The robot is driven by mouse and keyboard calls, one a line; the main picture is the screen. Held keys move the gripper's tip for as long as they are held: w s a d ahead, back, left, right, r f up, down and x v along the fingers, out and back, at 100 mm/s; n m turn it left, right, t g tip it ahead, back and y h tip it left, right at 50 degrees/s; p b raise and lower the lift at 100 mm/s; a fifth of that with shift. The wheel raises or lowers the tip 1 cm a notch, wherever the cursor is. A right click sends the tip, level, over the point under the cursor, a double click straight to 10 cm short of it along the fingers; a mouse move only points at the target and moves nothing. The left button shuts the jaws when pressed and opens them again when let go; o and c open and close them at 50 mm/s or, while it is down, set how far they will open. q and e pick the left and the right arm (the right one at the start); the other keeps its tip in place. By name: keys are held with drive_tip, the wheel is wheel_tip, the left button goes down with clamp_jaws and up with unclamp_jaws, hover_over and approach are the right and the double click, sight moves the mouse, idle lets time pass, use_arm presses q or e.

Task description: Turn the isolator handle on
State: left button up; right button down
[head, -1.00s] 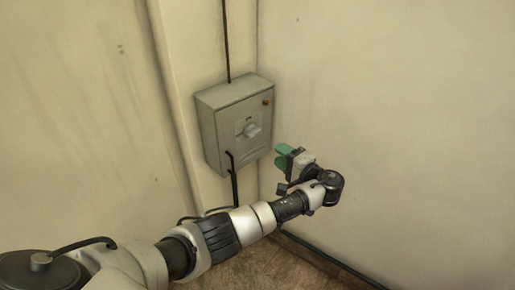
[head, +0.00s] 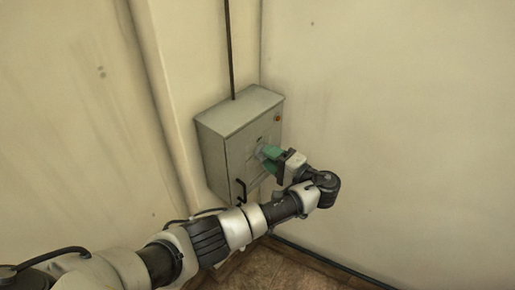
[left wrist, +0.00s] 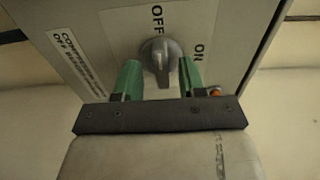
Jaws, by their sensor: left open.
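The isolator handle (left wrist: 160,60) is a grey rotary knob on the front of a grey wall box (head: 240,118). In the left wrist view it stands between two green fingertips, below the word OFF on a white label (left wrist: 120,32); ON is printed to the right. My left gripper (head: 268,158) is open, with its fingers on either side of the handle; it also shows in the left wrist view (left wrist: 160,80). I cannot tell whether either finger touches the handle. In the head view the gripper mostly hides the handle. My right gripper is not in view.
The box has an orange-red lamp (head: 278,118) at its upper right and a black lever (head: 240,190) at its lower left. A dark conduit (head: 229,45) runs up from its top. A bare wall (head: 400,120) stands close on the right.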

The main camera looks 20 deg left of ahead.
use_arm(q)
drive_tip(key=shift+a+r, duration=0.1)
clamp_jaws()
idle(0.3)
